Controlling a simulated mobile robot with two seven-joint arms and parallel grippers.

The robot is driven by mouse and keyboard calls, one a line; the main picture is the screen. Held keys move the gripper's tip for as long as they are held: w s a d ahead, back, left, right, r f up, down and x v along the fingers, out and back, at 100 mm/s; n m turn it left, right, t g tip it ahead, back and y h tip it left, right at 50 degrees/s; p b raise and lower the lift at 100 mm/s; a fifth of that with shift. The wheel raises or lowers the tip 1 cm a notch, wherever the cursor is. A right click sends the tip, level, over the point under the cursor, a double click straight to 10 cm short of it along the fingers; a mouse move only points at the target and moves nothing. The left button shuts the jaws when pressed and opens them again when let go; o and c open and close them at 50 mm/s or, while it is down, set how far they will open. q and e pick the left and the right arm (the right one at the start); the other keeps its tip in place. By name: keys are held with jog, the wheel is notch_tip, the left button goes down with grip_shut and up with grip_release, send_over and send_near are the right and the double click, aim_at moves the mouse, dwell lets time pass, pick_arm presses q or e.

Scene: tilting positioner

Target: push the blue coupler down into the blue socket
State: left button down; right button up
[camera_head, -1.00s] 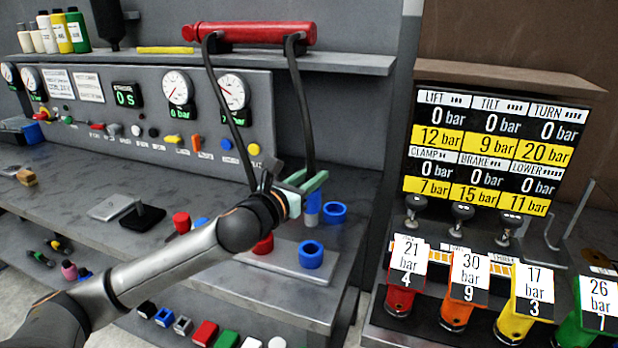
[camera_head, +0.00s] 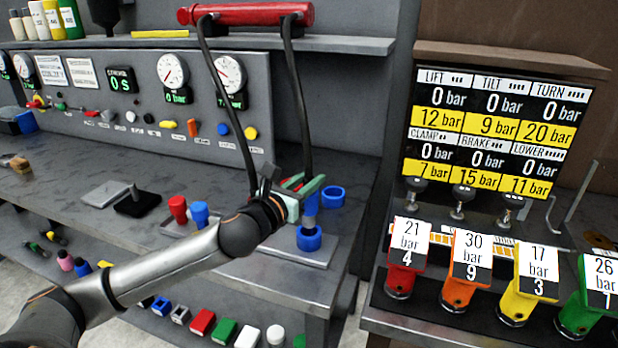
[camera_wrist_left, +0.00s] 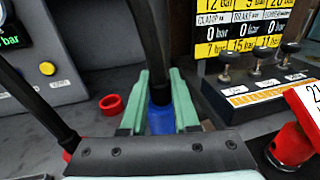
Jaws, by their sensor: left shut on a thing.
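The blue coupler (camera_head: 311,204) hangs upright at the end of a black hose. My left gripper (camera_head: 303,184) is shut on it, with pale green fingers on either side. The left wrist view shows the coupler (camera_wrist_left: 160,118) between the fingers (camera_wrist_left: 160,108). The blue socket (camera_head: 309,239) is a short ring on a grey plate directly below. The coupler's lower end appears at the socket's mouth; I cannot tell if it has entered. The socket is hidden in the wrist view. My right gripper is not in view.
Another blue ring (camera_head: 333,196) stands behind the gripper. A red ring (camera_wrist_left: 110,104) shows in the wrist view. Upright red (camera_head: 178,209) and blue (camera_head: 199,214) pieces stand left of my arm. Hoses hang from the red bar (camera_head: 247,14). The pressure display (camera_head: 497,130) is at right.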

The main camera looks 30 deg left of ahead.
aim_at(309, 201)
pick_arm(q)
jog(key=shift+p, duration=0.9)
dwell(1.6)
jog(key=shift+f+b, duration=1.8)
jog(key=shift+f, duration=0.75)
jog(key=c, duration=0.6)
grip_release()
jog(key=shift+f, duration=0.1)
